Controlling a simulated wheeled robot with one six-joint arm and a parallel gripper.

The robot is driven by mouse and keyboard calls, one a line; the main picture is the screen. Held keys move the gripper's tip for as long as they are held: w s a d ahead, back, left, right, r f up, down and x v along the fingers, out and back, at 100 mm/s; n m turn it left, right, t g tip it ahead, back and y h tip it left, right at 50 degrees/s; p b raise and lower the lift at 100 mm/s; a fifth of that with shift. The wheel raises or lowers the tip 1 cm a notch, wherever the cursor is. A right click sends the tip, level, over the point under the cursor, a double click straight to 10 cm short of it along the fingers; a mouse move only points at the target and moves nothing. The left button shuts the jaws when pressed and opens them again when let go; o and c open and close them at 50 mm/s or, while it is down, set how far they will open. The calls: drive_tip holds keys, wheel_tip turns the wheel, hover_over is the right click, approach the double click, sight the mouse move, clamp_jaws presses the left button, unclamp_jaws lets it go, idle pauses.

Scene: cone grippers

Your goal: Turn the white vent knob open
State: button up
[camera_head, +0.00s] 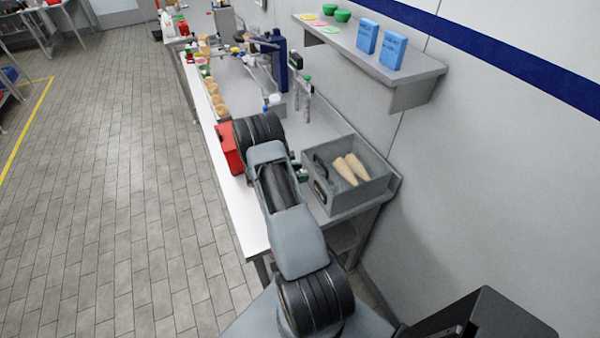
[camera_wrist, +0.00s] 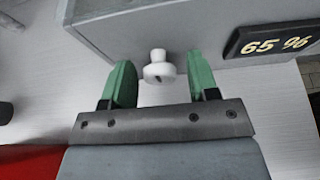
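The white vent knob (camera_wrist: 159,69) is on the lower side of a grey box wall in the wrist view, with a small dark mark on its face. My gripper (camera_wrist: 160,84) has two green fingers, spread apart, one to the left and one to the right of the knob. A gap shows between each finger and the knob. In the head view the grey box (camera_head: 358,197) stands on the bench at the end of my arm.
A dark "65 %" display (camera_wrist: 272,40) is on the box right of the knob. Two tan cones (camera_head: 350,168) lie in the box. A red container (camera_head: 229,148) stands left of my arm on the white bench (camera_head: 243,213). A shelf (camera_head: 375,62) hangs above.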

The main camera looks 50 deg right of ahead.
drive_tip(key=c, duration=0.8)
drive_tip(key=shift+w+f+n+g+b, duration=0.15)
drive_tip(key=shift+n+g+b, duration=0.65)
drive_tip(key=shift+n+b, duration=0.35)
drive_tip(key=n+g+b, duration=0.2)
drive_tip(key=n, duration=0.2)
drive_tip(key=shift+w+f+g+y, duration=0.1)
drive_tip(key=shift+g+y, duration=0.3)
drive_tip(key=n+g+b, duration=0.1)
drive_tip(key=n+b, duration=0.1)
drive_tip(key=n, duration=0.1)
drive_tip(key=shift+d+f+g, duration=0.1)
drive_tip(key=shift+g, duration=0.3)
drive_tip(key=shift+n+g+h+b, duration=0.6)
drive_tip(key=shift+n+g, duration=0.2)
drive_tip(key=shift+n, duration=1.25)
